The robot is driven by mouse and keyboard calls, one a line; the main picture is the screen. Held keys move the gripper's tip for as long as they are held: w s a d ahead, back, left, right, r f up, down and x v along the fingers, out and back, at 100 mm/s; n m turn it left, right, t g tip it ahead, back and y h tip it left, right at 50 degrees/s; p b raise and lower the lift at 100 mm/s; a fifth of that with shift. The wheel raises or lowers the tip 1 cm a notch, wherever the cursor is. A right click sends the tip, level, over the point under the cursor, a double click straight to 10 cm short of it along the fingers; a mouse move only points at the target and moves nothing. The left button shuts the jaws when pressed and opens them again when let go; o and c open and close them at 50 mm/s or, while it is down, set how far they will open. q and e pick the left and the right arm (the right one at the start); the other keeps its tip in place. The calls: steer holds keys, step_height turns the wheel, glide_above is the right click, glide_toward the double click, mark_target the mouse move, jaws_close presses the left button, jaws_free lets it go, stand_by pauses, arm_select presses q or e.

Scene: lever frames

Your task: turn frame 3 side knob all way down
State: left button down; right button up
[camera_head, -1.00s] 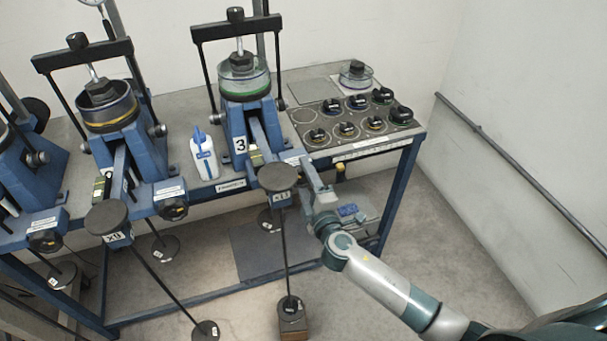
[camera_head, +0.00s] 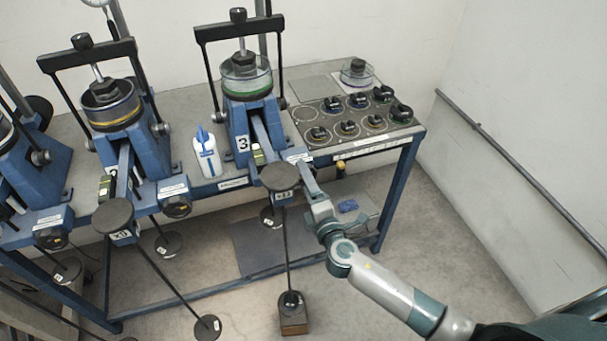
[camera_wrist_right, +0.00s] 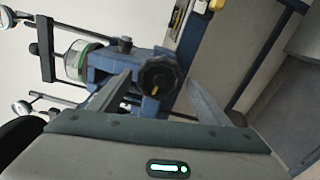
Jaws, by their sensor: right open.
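Frame 3 (camera_head: 243,108) is the blue lever frame marked "3", with a green-ringed clear cup (camera_head: 247,80) on top. Its black side knob (camera_wrist_right: 158,76) has a yellow mark and shows in the right wrist view. In the head view this knob is hidden behind the round weight pan and my right gripper. My right gripper (camera_head: 308,182) is at the front right of frame 3. In the wrist view the right gripper (camera_wrist_right: 160,80) is open, with one finger to each side of the knob. I cannot tell whether the fingers touch it. My left gripper is not in view.
A white-blue bottle (camera_head: 206,155) stands left of frame 3. A panel of black weights (camera_head: 348,128) lies to the right. Floor at the right is clear.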

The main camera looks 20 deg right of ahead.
steer(key=s, duration=0.3)
steer(key=shift+s+d, duration=0.1)
steer(key=shift+s, duration=0.15)
stand_by(0.8)
steer(key=s+d+f+m+g, duration=0.25)
steer(key=s+f, duration=0.25)
steer(key=f, duration=0.8)
steer(key=s+d+f+m+g+h, duration=0.1)
steer(key=s+d+f+m+g, duration=0.25)
steer(key=f, duration=0.85)
steer(key=s+d+f+m+g, duration=0.1)
steer(key=s+f+m+g, duration=0.15)
steer(key=s+f, duration=0.75)
steer(key=s+f+m+g, duration=0.2)
steer(key=s+f, duration=0.5)
steer(key=s, duration=0.4)
steer(key=s+f+m+g, duration=0.3)
steer(key=s+f, duration=0.4)
steer(key=s, duration=0.5)
steer(key=s+f+m+g, duration=0.3)
steer(key=s+f, duration=0.4)
steer(key=s, duration=0.5)
steer(key=shift+a+m, duration=0.35)
steer(key=shift+m, duration=0.3)
steer(key=shift+s+g, duration=0.1)
steer(key=shift+g, duration=0.15)
